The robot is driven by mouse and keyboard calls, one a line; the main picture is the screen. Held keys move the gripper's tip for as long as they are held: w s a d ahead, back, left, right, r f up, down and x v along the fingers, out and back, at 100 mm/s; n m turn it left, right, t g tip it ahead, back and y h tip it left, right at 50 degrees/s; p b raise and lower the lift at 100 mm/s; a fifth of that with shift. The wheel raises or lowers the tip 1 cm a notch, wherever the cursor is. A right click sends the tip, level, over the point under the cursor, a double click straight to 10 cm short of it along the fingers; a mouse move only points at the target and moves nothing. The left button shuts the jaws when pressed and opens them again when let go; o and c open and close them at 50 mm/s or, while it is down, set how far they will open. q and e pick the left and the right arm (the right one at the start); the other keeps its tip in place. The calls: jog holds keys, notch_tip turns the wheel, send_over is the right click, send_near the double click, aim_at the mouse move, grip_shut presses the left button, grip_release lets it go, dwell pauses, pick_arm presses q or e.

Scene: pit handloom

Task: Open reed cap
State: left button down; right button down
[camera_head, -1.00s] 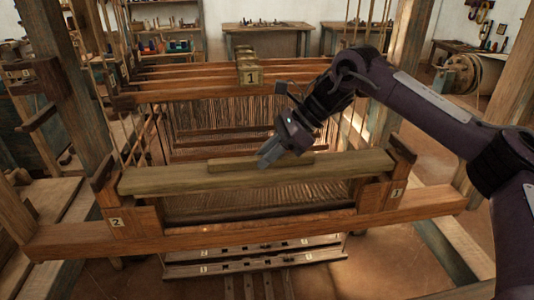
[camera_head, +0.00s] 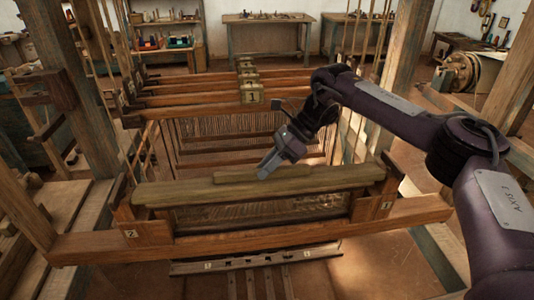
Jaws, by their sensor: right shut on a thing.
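The reed cap (camera_head: 330,181) is a long greenish-brown wooden beam lying across the loom's front frame between two short end posts. A raised wooden strip (camera_head: 232,178) runs along the middle of its top. My right gripper (camera_head: 265,173) comes down from the upper right and is shut on this strip of the cap, near its middle. The fingertips partly hide the contact. The reed (camera_head: 260,214) shows as a fine band below the cap. My left gripper is not in view.
A wooden front beam (camera_head: 270,247) with number tags crosses below the cap. Thick loom posts stand left (camera_head: 85,110) and right (camera_head: 400,80). Heddle bars (camera_head: 190,101) and hanging cords lie behind. Pedals (camera_head: 260,260) are beneath. Workbenches (camera_head: 268,18) stand at the back wall.

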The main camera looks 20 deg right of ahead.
jog(key=w+r+g+p, duration=0.1)
jog(key=p, duration=0.2)
jog(key=shift+w+d+m+g+p, duration=0.1)
jog(key=shift+w+m+g+p, duration=0.15)
jog(key=shift+m+p, duration=0.2)
jog(key=shift+w+f+g+y, duration=0.15)
jog(key=shift+g+y, duration=0.15)
jog(key=shift+g, duration=0.05)
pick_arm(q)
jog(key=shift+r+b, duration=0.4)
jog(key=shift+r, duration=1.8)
pick_arm(e)
jog(key=shift+w+d+m+g, duration=0.1)
jog(key=shift+w+m+g, duration=0.2)
jog(key=shift+m+g, duration=0.1)
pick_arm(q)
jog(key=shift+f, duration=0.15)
